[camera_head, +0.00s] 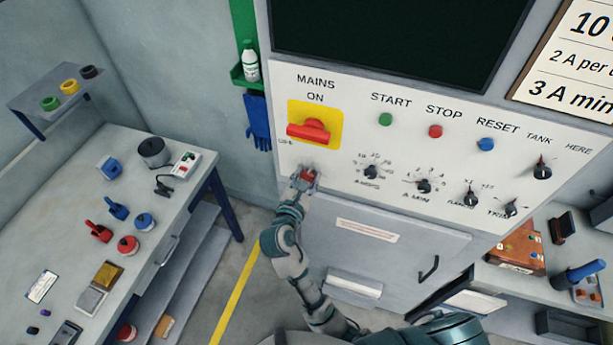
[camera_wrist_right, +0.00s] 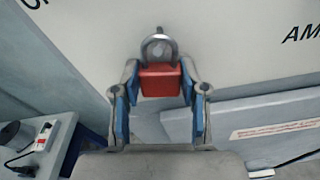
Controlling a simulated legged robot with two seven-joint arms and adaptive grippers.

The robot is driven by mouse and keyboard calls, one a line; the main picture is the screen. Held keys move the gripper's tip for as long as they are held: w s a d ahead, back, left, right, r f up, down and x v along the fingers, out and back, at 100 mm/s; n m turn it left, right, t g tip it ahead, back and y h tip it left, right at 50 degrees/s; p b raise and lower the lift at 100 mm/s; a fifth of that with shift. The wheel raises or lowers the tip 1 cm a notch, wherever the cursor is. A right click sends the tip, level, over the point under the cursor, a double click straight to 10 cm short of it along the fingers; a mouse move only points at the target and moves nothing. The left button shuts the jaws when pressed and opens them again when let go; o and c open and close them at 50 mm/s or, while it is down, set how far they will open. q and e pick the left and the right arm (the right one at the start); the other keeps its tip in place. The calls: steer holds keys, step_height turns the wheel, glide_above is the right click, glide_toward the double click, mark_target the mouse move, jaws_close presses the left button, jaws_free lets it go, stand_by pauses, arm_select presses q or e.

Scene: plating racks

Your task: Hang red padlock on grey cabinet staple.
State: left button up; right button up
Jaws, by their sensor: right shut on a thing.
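The red padlock (camera_wrist_right: 160,80) is between the blue-padded fingers of my right gripper (camera_wrist_right: 161,98), which is shut on it. In the head view this gripper (camera_head: 305,180) is at the lower left of the panel of the grey cabinet (camera_head: 350,225), below the red mains switch. The padlock (camera_head: 306,175) shows there as a small red patch. In the wrist view a grey metal ring (camera_wrist_right: 160,48) stands above the red body, against the panel. Shackle and staple overlap there, and I cannot tell whether the shackle is through the staple. My left gripper is not in view.
The yellow-backed mains switch (camera_head: 310,131) juts out just above my right gripper. Knobs (camera_head: 372,172) stick out to the right. A workbench (camera_head: 60,225) with red and blue padlocks and other items stands at left. Another bench (camera_head: 520,285) is at lower right.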

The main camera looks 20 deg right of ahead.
steer(key=o, duration=1.2)
steer(key=shift+o, duration=0.2)
